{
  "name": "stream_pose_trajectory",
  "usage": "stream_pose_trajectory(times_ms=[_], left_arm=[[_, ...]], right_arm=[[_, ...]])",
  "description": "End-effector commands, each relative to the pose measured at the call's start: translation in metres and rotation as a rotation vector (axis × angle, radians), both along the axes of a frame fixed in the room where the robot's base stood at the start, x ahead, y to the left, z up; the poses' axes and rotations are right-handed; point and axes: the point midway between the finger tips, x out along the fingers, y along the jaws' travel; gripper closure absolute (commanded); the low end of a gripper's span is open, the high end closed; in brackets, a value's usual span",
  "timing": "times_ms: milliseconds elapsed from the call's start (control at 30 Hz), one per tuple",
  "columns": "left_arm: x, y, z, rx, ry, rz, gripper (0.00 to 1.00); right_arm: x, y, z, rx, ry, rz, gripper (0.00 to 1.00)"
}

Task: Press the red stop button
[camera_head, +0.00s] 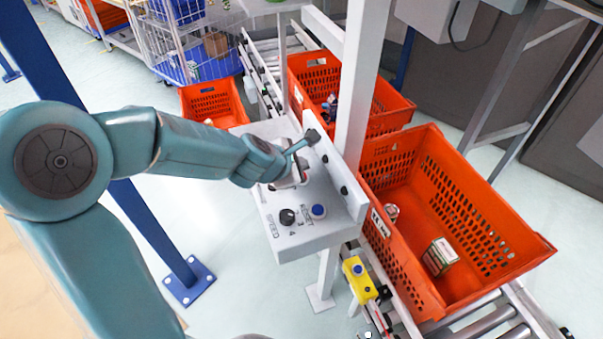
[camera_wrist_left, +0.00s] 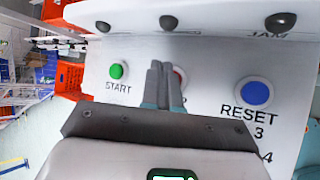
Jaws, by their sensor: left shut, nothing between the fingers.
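The red stop button (camera_wrist_left: 181,73) shows as a thin red sliver behind my left gripper's fingers in the left wrist view. Most of it and its label are hidden. In the head view the gripper and wrist hide it. My left gripper (camera_head: 300,178) is at the grey control panel (camera_head: 293,238). Its fingers (camera_wrist_left: 164,68) are shut together and empty, pointing at the panel between the green START button (camera_wrist_left: 118,71) and the blue RESET button (camera_wrist_left: 256,93). I cannot tell whether the fingertips touch the red button. My right gripper is not in view.
A black knob (camera_head: 287,217) sits beside the blue button on the panel. A grey post (camera_head: 362,95) rises behind the panel. An orange tote (camera_head: 475,215) with small boxes stands on the conveyor to the right. A yellow box (camera_head: 359,280) is below the panel.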

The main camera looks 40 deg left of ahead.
Motion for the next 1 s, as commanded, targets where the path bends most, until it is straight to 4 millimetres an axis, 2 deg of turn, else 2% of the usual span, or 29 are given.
stream_pose_trajectory(times_ms=[467,1000], left_arm=[[0.0,0.0,0.049,-0.001,0.0,0.001,1.0],[0.0,0.0,0.049,0.0,0.0,0.0,1.0]], right_arm=[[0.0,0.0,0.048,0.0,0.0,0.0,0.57],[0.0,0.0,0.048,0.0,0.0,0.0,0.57]])
